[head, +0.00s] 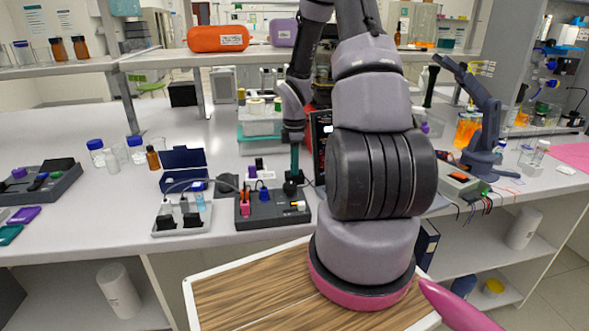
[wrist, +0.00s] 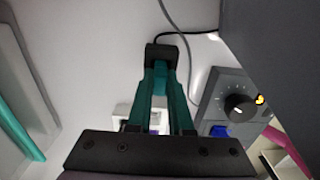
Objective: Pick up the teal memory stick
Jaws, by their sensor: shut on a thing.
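My gripper (head: 293,175) has dark teal-green fingers and points down over the bench; its fingers also show in the wrist view (wrist: 162,82). They are closed around a small teal piece, the teal memory stick (wrist: 160,80), seen between the fingertips. A black block (wrist: 165,54) with a cable lies right at the fingertips. I cannot tell whether the stick is still seated in it or clear of it. In the head view the stick is too small and covered to make out.
A dark device (head: 270,212) with coloured knobs stands close to the gripper; a grey box with a dial (wrist: 235,108) shows in the wrist view. A grey tray (head: 180,218), a blue case (head: 184,165) and small bottles (head: 136,147) stand left.

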